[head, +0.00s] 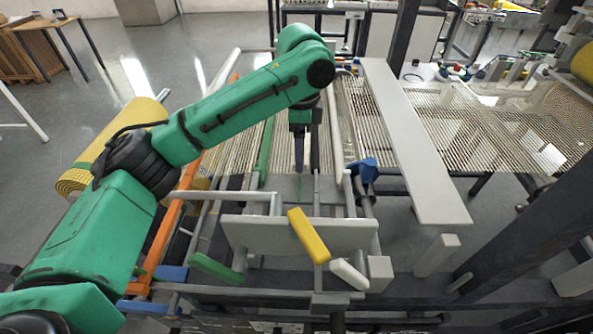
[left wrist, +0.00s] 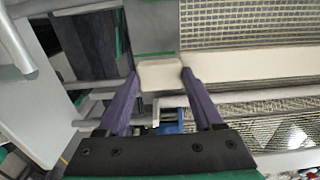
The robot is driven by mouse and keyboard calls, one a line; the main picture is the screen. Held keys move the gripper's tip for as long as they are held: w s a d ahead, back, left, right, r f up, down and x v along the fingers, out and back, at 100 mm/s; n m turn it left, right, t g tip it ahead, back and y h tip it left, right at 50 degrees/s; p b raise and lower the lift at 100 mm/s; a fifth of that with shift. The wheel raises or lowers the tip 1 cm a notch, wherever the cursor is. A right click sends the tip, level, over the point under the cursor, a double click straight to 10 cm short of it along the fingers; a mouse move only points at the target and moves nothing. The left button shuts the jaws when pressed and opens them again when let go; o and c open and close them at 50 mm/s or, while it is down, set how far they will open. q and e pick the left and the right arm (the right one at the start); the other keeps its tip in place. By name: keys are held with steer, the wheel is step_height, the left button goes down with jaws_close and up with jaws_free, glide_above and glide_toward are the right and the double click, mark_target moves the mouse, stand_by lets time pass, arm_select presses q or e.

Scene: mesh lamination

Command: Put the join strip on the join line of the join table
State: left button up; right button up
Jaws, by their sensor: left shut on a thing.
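My left gripper (head: 299,168) points down over the grey join table (head: 323,188) in the head view. In the left wrist view its two purple fingers (left wrist: 160,77) are shut on a short cream piece, which I take for the join strip (left wrist: 160,75). The strip is hidden behind the fingers in the head view. A thin green line, likely the join line (left wrist: 155,55), crosses the grey table top (left wrist: 152,28) just beyond the strip. It also shows in the head view below the fingertips. I cannot tell whether the strip touches the table. My right gripper is not in view.
Ribbed mesh (head: 360,125) lies behind the table. A long pale board (head: 420,155) stands to the right, with more mesh (head: 490,125) beyond. A yellow roll (head: 105,155) is at the left. Yellow (head: 309,236), green (head: 216,267) and white (head: 349,274) handles are in front.

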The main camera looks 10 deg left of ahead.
arm_select(q)
step_height(320, 180, down, 7)
steer(key=shift+f+p, duration=0.1)
steer(key=shift+p, duration=0.35)
steer(key=shift+a, duration=0.1)
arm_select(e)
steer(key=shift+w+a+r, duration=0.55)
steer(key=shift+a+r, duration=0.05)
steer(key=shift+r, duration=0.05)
arm_select(q)
steer(key=shift+f, duration=0.1)
steer(key=o, duration=1.4)
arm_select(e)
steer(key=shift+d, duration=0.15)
arm_select(q)
steer(key=shift+r, duration=0.3)
step_height(320, 180, up, 12)
steer(key=shift+f+b, duration=0.2)
steer(key=shift+b, duration=0.55)
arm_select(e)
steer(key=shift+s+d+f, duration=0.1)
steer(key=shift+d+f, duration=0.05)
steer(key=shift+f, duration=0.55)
